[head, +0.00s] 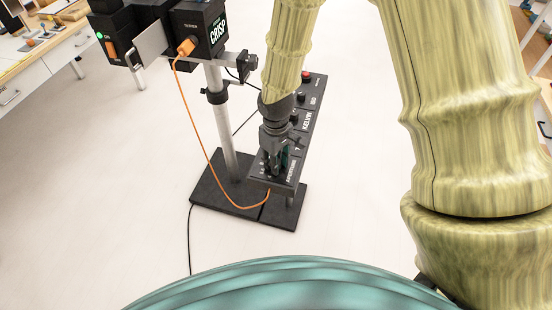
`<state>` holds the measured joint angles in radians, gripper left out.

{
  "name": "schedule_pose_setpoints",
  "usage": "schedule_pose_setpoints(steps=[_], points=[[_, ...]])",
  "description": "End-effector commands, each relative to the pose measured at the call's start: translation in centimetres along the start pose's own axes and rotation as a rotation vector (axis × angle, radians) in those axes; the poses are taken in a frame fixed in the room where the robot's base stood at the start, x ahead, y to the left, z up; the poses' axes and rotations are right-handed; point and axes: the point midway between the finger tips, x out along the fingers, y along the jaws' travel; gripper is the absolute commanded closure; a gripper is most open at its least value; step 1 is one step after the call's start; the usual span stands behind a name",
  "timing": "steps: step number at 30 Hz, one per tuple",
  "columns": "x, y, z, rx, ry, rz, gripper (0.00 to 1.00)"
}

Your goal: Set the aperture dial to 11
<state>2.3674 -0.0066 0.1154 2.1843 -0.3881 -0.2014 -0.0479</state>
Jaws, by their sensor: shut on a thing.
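The black control panel (257,187) is a long narrow box on a stand. It runs away from me, with several knobs along it. The word APERTURE is on its near end. My dark gripper (274,168) points down onto this near end, next to that word. It is shut on the aperture dial, which is mostly hidden under the fingers. Small scale marks show just left of the fingers, but I cannot read the dial's setting.
A camera rig (205,28) marked CRISP stands on a grey pole (222,125) left of my gripper. An orange cable (196,125) loops from it to the panel's near end. A black base plate (215,203) lies below. Workbenches (45,62) stand far left; the floor between is open.

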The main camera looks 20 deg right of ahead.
Motion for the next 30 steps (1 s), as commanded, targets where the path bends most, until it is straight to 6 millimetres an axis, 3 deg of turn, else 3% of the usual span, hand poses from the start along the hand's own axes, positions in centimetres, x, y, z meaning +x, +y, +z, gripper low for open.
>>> schedule_pose_setpoints(steps=[15, 16, 19, 30], points=[[-0.08, 0.06, -0.14, -0.024, 0.003, 0.001, 0.96], [-0.08, 0.06, -0.14, -0.024, 0.003, 0.001, 0.71], [-0.07, 0.06, -0.13, -0.024, 0.003, 0.001, 0.53], [-0.16, 0.03, -0.06, -0.024, 0.001, 0.001, 0.50]])
